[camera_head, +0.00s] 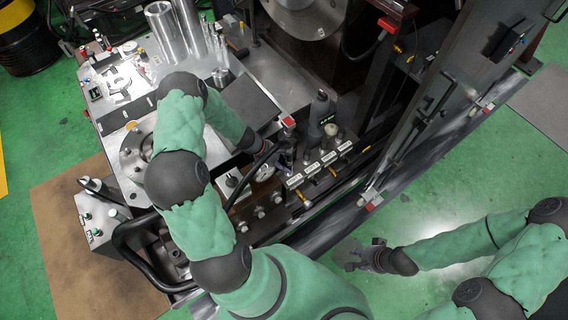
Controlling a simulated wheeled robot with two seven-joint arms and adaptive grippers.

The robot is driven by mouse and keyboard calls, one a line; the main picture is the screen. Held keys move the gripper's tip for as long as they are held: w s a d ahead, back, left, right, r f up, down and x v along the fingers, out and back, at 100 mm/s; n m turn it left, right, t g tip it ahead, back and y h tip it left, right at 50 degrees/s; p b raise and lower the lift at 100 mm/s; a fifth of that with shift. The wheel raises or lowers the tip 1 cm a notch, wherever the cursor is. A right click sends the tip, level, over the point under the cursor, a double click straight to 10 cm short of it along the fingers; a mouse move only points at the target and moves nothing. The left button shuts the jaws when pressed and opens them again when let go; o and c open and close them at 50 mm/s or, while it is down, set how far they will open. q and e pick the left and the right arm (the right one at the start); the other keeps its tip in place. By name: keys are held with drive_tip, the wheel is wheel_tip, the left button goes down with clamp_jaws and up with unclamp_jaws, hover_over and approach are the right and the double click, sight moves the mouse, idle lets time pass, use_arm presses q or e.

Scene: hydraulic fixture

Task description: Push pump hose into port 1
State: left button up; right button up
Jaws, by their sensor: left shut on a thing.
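My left gripper (284,157) is shut on an end of the black pump hose (243,184), beside the port row on the fixture. The hose curves down and left from the gripper. The hose end and its contact with any port are hidden or too small to tell. A row of white port labels (311,170) runs up to the right, just right of the gripper. Their text is too small to tell which one is port 1. My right gripper (363,257) is empty, low over the green floor, away from the fixture; its fingers look spread.
A dark bottle-shaped tool (320,113) stands behind the labels. A thick black hose (130,252) loops at the lower left of the fixture. Metal cylinders (167,32) stand at the back. A dark upright frame (430,110) rises on the right. The green floor (455,205) beyond it is clear.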

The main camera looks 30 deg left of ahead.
use_arm(q)
drive_tip(key=shift+f+b, duration=0.3)
drive_tip(key=shift+f, duration=0.15)
idle(0.6)
drive_tip(key=o, duration=1.2)
wheel_tip(320, 180, up, 10)
drive_tip(key=shift+r, duration=0.1)
